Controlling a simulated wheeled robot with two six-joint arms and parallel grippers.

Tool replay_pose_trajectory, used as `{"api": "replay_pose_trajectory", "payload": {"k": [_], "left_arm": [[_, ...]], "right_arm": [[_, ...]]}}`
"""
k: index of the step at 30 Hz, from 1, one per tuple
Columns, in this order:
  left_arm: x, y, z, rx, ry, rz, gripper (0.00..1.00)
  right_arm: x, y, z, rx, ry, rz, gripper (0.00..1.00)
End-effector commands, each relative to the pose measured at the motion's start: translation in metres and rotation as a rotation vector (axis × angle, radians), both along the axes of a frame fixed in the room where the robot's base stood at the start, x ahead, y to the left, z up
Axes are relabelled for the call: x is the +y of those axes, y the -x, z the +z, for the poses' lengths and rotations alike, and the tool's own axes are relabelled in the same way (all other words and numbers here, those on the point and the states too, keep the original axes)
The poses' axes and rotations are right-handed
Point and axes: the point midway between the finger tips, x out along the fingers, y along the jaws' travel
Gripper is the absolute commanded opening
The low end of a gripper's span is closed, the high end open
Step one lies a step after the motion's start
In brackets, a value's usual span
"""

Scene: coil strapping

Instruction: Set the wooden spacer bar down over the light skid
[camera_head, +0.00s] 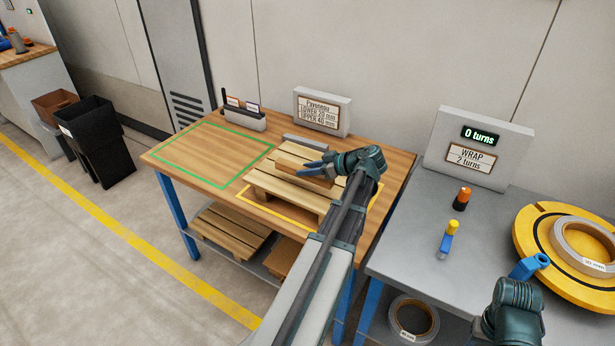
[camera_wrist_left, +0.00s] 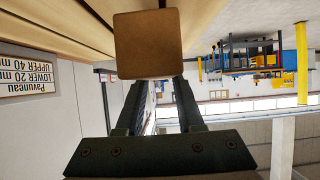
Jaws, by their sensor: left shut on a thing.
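The wooden spacer bar (camera_head: 292,165) is a short brown block, held by my left gripper (camera_head: 326,168), which is shut on it. In the left wrist view the bar's square end (camera_wrist_left: 148,45) sits between the dark fingers (camera_wrist_left: 155,95). The light skid (camera_head: 262,183), made of pale slats, lies on the wooden table under the bar. The bar is over the skid's upper slats; whether it touches them I cannot tell. My right gripper (camera_head: 530,266) is at the lower right, near the yellow turntable, with its jaw state unclear.
The wooden table (camera_head: 170,158) has a free green-outlined area at left and a yellow outline around the skid. A grey block (camera_head: 305,142) and a sign (camera_head: 322,112) stand behind the skid. The grey bench (camera_head: 400,262) at right holds a marker, an orange-topped cylinder and a coil (camera_head: 583,243).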

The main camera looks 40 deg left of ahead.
Motion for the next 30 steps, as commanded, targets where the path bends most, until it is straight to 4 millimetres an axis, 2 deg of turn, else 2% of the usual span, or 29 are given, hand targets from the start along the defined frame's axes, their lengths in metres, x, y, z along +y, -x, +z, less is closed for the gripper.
{"api": "replay_pose_trajectory", "payload": {"k": [3, 10, 24, 25, 29, 30], "left_arm": [[0.009, -0.010, -0.005, 0.000, 0.000, 0.001, 0.00], [0.007, -0.007, -0.037, 0.000, 0.000, 0.000, 0.00], [0.007, -0.007, -0.041, 0.000, 0.000, 0.000, 0.00], [0.007, -0.007, -0.039, 0.000, 0.000, 0.000, 0.42], [0.007, -0.007, -0.039, 0.000, 0.000, 0.000, 0.66], [0.007, -0.007, -0.039, 0.000, 0.000, 0.000, 0.67]], "right_arm": [[0.000, 0.000, -0.005, 0.000, 0.000, 0.000, 0.50], [0.000, 0.000, -0.037, 0.000, 0.000, 0.000, 0.50], [0.000, 0.000, -0.041, 0.000, 0.000, 0.000, 0.50], [0.000, 0.000, -0.039, 0.000, 0.000, 0.000, 0.50], [0.000, 0.000, -0.039, 0.000, 0.000, 0.000, 0.50], [0.000, 0.000, -0.039, 0.000, 0.000, 0.000, 0.50]]}}
